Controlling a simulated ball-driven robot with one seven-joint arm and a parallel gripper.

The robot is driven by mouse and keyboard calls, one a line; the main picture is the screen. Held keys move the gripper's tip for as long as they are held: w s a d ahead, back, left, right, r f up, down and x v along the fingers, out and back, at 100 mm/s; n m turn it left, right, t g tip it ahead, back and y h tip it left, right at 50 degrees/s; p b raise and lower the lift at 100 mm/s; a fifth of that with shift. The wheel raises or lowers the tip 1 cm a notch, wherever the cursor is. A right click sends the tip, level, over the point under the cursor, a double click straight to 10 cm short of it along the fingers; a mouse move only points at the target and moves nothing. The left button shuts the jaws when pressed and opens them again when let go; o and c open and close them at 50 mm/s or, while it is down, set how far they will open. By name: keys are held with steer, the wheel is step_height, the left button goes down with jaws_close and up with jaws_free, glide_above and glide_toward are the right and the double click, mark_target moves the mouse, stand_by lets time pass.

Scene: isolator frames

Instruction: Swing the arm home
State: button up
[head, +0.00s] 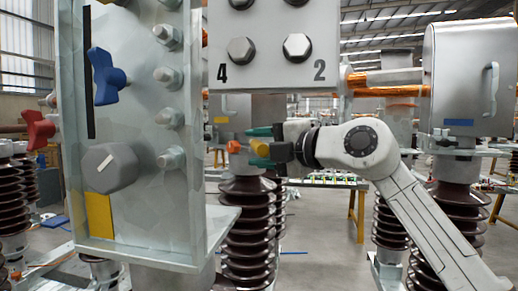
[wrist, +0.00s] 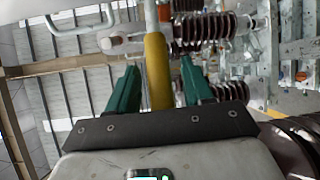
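My gripper (head: 258,148) is at the centre of the head view, on my arm reaching in from the lower right and pointing left. Its two green fingers stand apart, also in the wrist view (wrist: 160,82). A yellow rod (wrist: 157,65) runs out between the fingers, with a gap visible on each side. In the head view the rod ends in an orange tip (head: 234,146). Whether the rod is fixed to the gripper I cannot tell. The tip points towards the metal panel (head: 140,45) at left and appears clear of it.
The panel carries a blue handle (head: 105,76), a grey knob (head: 109,167) and several bolts. A red handle (head: 38,130) is at far left. A grey box (head: 270,62) marked 4 and 2 hangs above my gripper. Brown ribbed insulators (head: 248,225) stand below. A grey cabinet (head: 465,85) stands right.

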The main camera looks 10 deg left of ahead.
jaws_close()
stand_by(0.5)
